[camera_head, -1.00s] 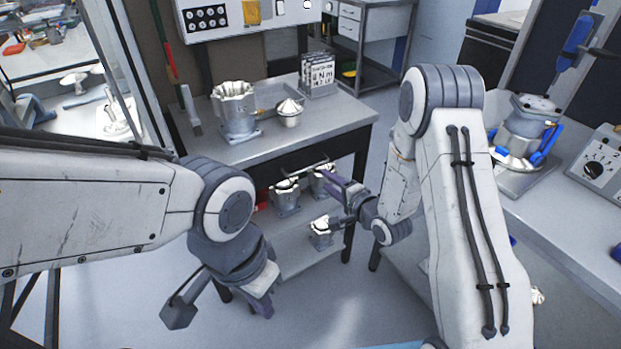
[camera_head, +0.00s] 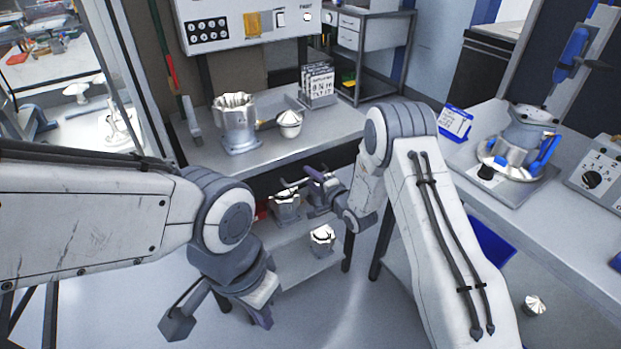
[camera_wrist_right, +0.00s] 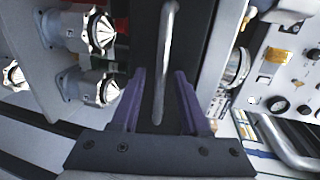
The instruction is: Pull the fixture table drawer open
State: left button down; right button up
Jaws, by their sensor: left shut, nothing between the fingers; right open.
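The fixture table (camera_head: 335,128) has a grey top and a dark drawer front (camera_head: 262,183) beneath it. The drawer looks shut, though my right arm hides part of its front. Its silver bar handle (camera_wrist_right: 167,35) runs up the middle of the right wrist view. My right gripper (camera_wrist_right: 159,75) is open, its purple fingers on either side of the bar in that view. Whether they touch it I cannot tell. In the head view my right gripper (camera_head: 308,178) is at the drawer front. My left gripper (camera_head: 262,316) is shut and empty, hanging low left of the table.
A large metal housing (camera_head: 236,125) and a smaller domed part (camera_head: 289,124) stand on the tabletop. Several housings, one of them (camera_head: 322,238) at the front, sit on the lower shelf. A side bench (camera_head: 480,200) stands right. Floor before the table is clear.

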grip_shut()
dwell(1.4)
